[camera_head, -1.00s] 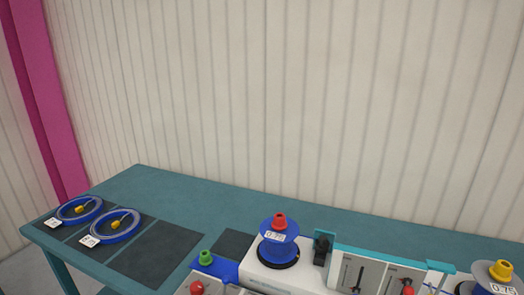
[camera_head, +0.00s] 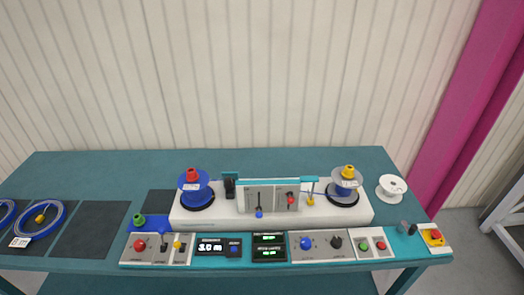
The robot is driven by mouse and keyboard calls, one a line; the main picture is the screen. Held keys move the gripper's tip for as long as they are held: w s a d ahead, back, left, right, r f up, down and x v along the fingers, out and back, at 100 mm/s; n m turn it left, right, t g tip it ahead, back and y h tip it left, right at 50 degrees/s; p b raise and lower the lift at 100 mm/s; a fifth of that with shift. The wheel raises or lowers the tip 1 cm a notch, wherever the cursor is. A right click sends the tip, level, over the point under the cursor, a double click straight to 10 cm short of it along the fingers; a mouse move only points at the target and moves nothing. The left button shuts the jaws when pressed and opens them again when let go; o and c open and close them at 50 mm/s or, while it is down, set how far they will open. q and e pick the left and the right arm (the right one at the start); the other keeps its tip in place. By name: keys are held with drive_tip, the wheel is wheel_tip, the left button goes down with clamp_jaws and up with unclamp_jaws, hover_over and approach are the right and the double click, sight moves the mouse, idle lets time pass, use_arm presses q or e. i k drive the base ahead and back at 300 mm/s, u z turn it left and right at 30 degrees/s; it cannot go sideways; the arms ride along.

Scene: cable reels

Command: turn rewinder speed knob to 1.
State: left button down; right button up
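The rewinder (camera_head: 225,217) is a long white machine on the teal table, seen from the front. In front of it, a grey panel (camera_head: 320,254) carries a round blue knob (camera_head: 306,243) and a smaller black knob (camera_head: 336,242). The labels and settings of both knobs are too small to read, so I cannot tell which one is the speed knob. Neither of my grippers is in view, and nothing touches the knobs.
A blue reel (camera_head: 195,190) stands at the machine's left and a grey-blue reel (camera_head: 343,186) at its right. Start and stop buttons (camera_head: 372,246) and a yellow-mounted emergency button (camera_head: 435,235) lie right of the knobs. A white spool (camera_head: 391,187) sits at the table's right.

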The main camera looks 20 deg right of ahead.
sight(336, 241)
drive_tip(key=z, duration=1.25)
